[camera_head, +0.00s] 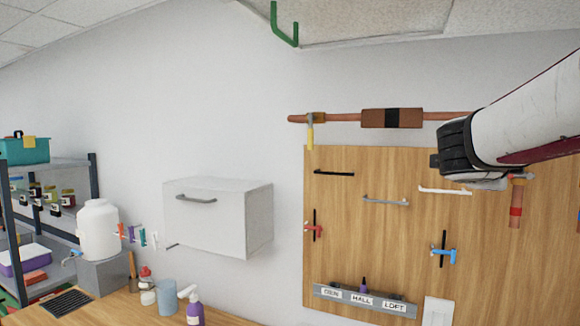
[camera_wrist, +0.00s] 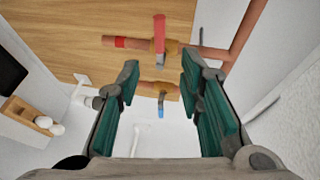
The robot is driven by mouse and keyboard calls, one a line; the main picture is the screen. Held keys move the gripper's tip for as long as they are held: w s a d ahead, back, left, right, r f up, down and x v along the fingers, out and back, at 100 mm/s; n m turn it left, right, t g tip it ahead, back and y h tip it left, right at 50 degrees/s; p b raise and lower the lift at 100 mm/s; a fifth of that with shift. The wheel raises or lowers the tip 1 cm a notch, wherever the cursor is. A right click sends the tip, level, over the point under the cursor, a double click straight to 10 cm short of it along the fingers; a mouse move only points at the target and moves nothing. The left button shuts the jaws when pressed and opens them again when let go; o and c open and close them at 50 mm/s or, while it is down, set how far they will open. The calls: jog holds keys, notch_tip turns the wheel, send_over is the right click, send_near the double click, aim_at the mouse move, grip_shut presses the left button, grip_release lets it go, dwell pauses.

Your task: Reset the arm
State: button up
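My gripper shows in the wrist view (camera_wrist: 160,100) with its two green-padded fingers spread apart and nothing between them. Beyond the fingers are a pipe valve with a red handle (camera_wrist: 159,35) and one with a blue handle (camera_wrist: 161,104). In the head view my white arm (camera_head: 525,115) reaches in from the right, in front of the wooden panel (camera_head: 385,255). The fingertips are hidden in the head view.
A copper pipe (camera_head: 340,117) with a yellow lever (camera_head: 310,135) runs above the panel. A white wall cabinet (camera_head: 215,220) hangs left of it. A counter with a white dispenser (camera_head: 98,230) and a purple bottle (camera_head: 194,312) lies below. A shelf (camera_head: 95,200) stands far left.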

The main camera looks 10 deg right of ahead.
jog(key=w+a+f+n+t+y+b, duration=0.1)
jog(key=a+f+n+t+y, duration=0.15)
jog(key=a+n+y, duration=0.65)
jog(key=w+a+f+n+t+y+b, duration=0.15)
jog(key=a+n+t, duration=0.25)
jog(key=a+n, duration=0.6)
jog(key=s+a+f+n+g+y, duration=0.2)
jog(key=s+a+f+n+g, duration=0.15)
jog(key=a+f, duration=0.2)
jog(key=s+a+f+n+g+y, duration=0.2)
jog(key=s+a+f, duration=0.25)
jog(key=f, duration=0.25)
jog(key=s+d+f+n+g+h+b, duration=0.1)
jog(key=s+d+f+n+g, duration=0.2)
jog(key=s+f, duration=0.6)
jog(key=shift+s+n+g+h+b, duration=0.3)
jog(key=shift+s+n+g+h, duration=0.05)
jog(key=shift+s+g, duration=0.4)
jog(key=shift+d, duration=0.15)
